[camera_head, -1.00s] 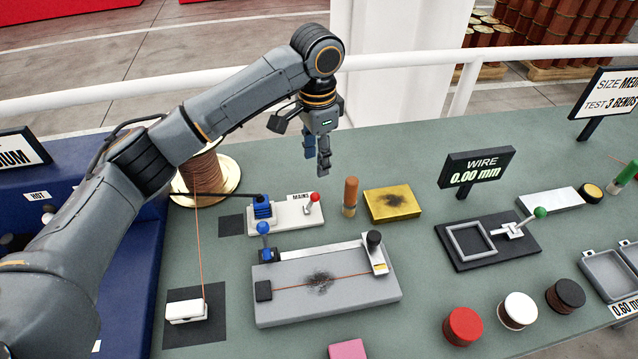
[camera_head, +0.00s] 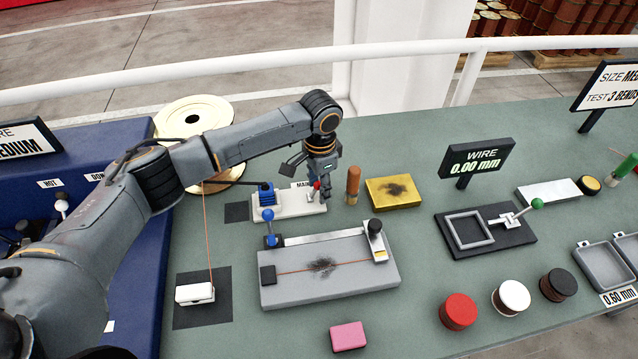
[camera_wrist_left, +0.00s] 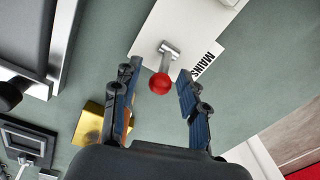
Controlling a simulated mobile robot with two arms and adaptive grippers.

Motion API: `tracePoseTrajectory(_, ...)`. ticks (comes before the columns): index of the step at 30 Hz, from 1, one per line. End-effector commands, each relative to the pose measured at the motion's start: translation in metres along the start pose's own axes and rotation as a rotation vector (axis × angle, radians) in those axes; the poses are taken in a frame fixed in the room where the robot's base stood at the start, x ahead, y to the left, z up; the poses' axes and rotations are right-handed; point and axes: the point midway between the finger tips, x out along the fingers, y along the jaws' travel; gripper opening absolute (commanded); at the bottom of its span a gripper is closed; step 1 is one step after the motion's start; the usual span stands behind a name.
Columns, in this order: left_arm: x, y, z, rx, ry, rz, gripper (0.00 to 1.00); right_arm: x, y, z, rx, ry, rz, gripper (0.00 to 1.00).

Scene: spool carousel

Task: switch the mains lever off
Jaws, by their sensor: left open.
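The mains lever has a red ball knob (camera_wrist_left: 160,83) on a short metal arm (camera_wrist_left: 168,52). It stands on a white base plate (camera_head: 301,206) marked MAINS. In the left wrist view the red knob lies between the two fingers of my left gripper (camera_wrist_left: 155,97), which is open with a gap on each side. In the head view my left gripper (camera_head: 321,187) is at the knob from above and hides part of it and of the label. I cannot tell the lever's exact tilt. My right gripper is not in view.
A blue terminal block (camera_head: 266,195) shares the white plate. A wooden-coloured post (camera_head: 353,185) and a yellow block (camera_head: 396,192) stand close to the right. A grey wire board (camera_head: 330,273) with a blue-knobbed clamp lies in front. The bench beyond the plate is clear.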

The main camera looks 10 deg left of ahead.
Motion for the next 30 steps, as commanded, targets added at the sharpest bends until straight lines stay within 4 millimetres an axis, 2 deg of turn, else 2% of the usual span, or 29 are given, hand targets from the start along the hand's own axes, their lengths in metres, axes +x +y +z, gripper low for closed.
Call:
tracePoseTrajectory(2, 0.000, 0.000, 0.000, 0.000, 0.000, 0.000, 0.43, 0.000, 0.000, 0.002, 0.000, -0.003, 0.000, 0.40)
tracePoseTrajectory(3, 0.000, 0.000, 0.000, 0.000, 0.000, 0.000, 0.39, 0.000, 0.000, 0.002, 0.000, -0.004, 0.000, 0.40)
tracePoseTrajectory(9, -0.001, 0.000, 0.000, 0.000, 0.000, 0.000, 0.00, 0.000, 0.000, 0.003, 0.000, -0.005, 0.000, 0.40)
tracePoseTrajectory(20, -0.003, -0.001, 0.002, -0.003, 0.035, 0.011, 0.00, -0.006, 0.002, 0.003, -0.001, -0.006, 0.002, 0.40)
tracePoseTrajectory(30, -0.007, -0.004, 0.014, -0.011, 0.245, 0.071, 0.00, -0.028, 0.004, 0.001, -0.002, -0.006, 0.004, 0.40)
